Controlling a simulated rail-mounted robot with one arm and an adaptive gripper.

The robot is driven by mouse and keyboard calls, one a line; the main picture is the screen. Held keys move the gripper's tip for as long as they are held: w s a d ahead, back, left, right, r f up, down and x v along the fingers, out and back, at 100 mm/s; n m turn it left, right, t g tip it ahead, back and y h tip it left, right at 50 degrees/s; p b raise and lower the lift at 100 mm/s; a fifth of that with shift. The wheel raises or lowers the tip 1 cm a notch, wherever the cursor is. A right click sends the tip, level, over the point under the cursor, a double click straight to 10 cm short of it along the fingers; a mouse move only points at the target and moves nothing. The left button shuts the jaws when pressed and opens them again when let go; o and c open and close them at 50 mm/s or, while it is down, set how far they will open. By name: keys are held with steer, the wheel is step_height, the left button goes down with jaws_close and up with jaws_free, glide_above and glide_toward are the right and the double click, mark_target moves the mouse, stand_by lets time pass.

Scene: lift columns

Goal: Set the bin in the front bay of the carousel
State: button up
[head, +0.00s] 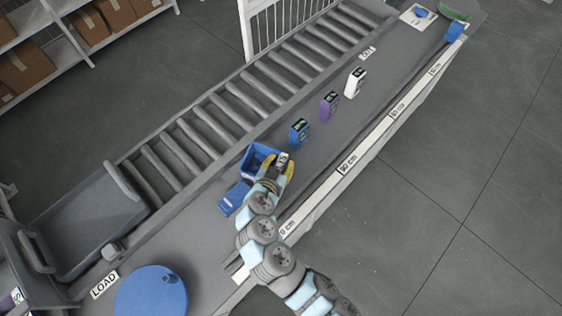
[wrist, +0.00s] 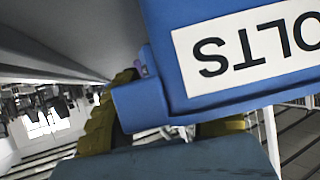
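A blue open-topped bin (head: 259,158) is at my gripper (head: 276,172), over the grey bench in the middle of the head view. In the wrist view the bin (wrist: 165,60) fills the upper right, with a white label reading upside down, partly cut off, "OLTS". Its blue lip lies between my yellow finger pads, and the gripper looks shut on it. Whether the bin's base touches the bench is hidden. A blue round disc (head: 150,294) lies at the lower left near the "LOAD" sign; I cannot tell if it is the carousel. No front bay is clearly visible.
A blue item (head: 233,198) lies left of my gripper. Blue (head: 299,132), purple (head: 328,106) and white (head: 355,82) units with small displays stand along the bench. A roller conveyor (head: 235,105) runs behind. A grey tray (head: 85,222) is at left. A blue block (head: 454,32) is far right.

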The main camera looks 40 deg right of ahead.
steer(key=shift+r, duration=0.1)
steer(key=shift+r, duration=0.15)
steer(key=v, duration=1.1)
steer(key=shift+a, duration=0.2)
steer(key=shift+o, duration=1.4)
steer(key=shift+s+a+r, duration=0.1)
steer(key=shift+s+a, duration=0.1)
steer(key=shift+s, duration=0.1)
steer(key=shift+w, duration=0.1)
